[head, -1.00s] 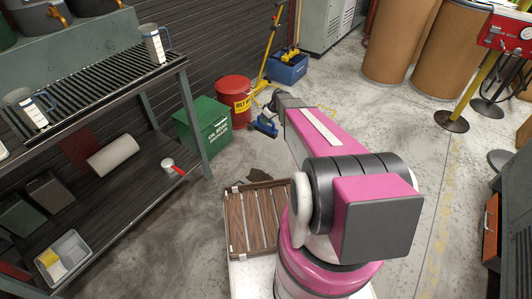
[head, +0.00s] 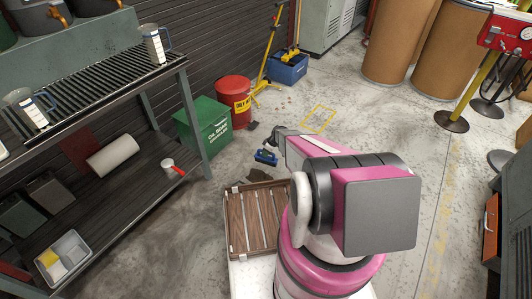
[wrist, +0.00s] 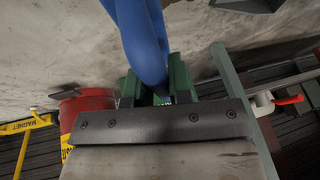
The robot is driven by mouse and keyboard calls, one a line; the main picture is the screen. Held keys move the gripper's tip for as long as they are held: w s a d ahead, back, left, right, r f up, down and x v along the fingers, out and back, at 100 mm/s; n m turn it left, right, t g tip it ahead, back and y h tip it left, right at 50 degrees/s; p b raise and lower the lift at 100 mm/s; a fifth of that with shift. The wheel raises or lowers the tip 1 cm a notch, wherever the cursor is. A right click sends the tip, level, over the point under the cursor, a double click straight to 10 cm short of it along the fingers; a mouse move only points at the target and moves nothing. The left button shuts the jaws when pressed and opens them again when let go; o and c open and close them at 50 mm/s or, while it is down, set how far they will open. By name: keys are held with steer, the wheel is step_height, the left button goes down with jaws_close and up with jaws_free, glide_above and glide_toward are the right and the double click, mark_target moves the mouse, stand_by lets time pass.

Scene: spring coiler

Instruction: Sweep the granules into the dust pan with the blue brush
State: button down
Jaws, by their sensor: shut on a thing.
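The blue brush (head: 265,157) is low over the floor in the head view; whether it touches the floor I cannot tell. My gripper (head: 270,145) is shut on it, and its blue handle (wrist: 143,35) rises from between the jaws in the wrist view. A few tiny brownish specks (head: 283,97) lie on the floor beyond, possibly granules. A small dark object (head: 252,125) lies by the foot of the red can; I cannot tell if it is the dust pan. A dark grey edge (wrist: 245,4) at the top of the wrist view is cut off and unclear.
A red can (head: 233,98) and a green box (head: 203,125) stand against the wall. A blue bin (head: 287,69) is behind them. A metal shelf (head: 190,115) stands at left. A dark floor patch (head: 258,174) is near the brush. A yellow outline (head: 318,119) marks open floor.

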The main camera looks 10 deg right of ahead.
mark_target(266, 162)
steer(key=shift+f, duration=3.55)
steer(key=shift+f, duration=0.6)
steer(key=shift+s+a, duration=0.1)
